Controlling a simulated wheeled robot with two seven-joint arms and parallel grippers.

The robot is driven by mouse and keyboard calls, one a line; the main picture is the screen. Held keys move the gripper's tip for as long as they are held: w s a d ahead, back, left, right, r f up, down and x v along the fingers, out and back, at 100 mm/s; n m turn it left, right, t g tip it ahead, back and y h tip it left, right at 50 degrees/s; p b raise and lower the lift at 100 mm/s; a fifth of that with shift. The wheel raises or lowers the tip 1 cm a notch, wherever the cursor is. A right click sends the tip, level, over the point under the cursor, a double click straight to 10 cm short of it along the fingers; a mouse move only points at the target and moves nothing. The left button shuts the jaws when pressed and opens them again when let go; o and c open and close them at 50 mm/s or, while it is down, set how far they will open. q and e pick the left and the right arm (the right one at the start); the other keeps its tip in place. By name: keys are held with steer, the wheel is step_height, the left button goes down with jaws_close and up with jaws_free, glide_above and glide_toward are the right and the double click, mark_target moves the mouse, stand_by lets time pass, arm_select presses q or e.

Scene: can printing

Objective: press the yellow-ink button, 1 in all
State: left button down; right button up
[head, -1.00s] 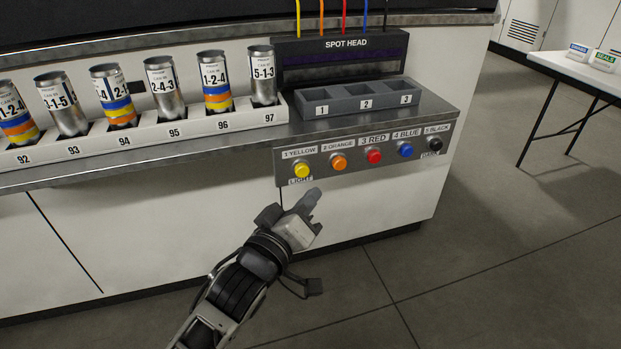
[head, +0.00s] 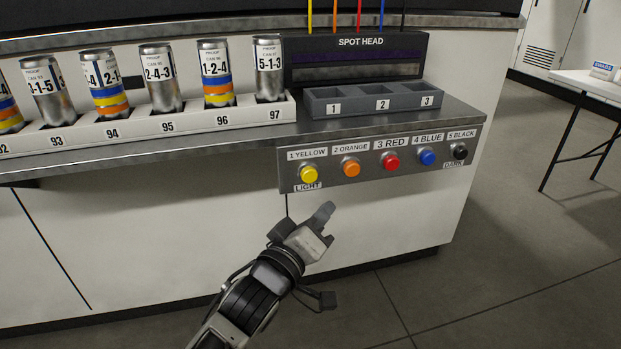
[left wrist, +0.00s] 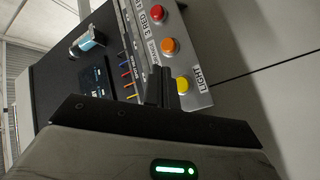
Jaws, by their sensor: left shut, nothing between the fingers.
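The yellow button (head: 309,174) is the leftmost on the grey button panel (head: 330,183), under a "1 YELLOW" label and above a "LIGHT" label. In the left wrist view the yellow button (left wrist: 183,84) shows just beyond the fingertips. My left gripper (head: 327,210) is shut and empty. In the head view it appears below and a little right of the yellow button, apart from it. In the left wrist view the shut fingers (left wrist: 160,85) appear just left of that button. My right gripper is not in view.
Orange (head: 351,167), red (head: 391,161), blue (head: 427,157) and black (head: 459,152) buttons run to the right. Above are the spot head (head: 355,60) and a grey three-slot tray (head: 368,107). A white rack (head: 190,126) holds several cans at left.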

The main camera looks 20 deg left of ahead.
mark_target(313, 176)
arm_select(q)
steer(key=w+a, duration=0.4)
steer(key=w, duration=0.2)
steer(key=shift+w+a, duration=0.15)
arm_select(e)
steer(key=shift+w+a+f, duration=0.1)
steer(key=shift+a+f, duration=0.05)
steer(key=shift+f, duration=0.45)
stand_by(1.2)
arm_select(q)
steer(key=shift+w+a, duration=0.2)
steer(key=shift+w, duration=0.15)
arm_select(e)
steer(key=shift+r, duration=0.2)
arm_select(q)
steer(key=shift+w+a, duration=0.55)
steer(key=shift+w, duration=0.2)
stand_by(1.1)
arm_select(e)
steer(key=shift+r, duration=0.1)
arm_select(q)
steer(key=shift+s+d+p, duration=0.65)
steer(key=shift+s+d, duration=0.1)
steer(key=shift+s, duration=0.35)
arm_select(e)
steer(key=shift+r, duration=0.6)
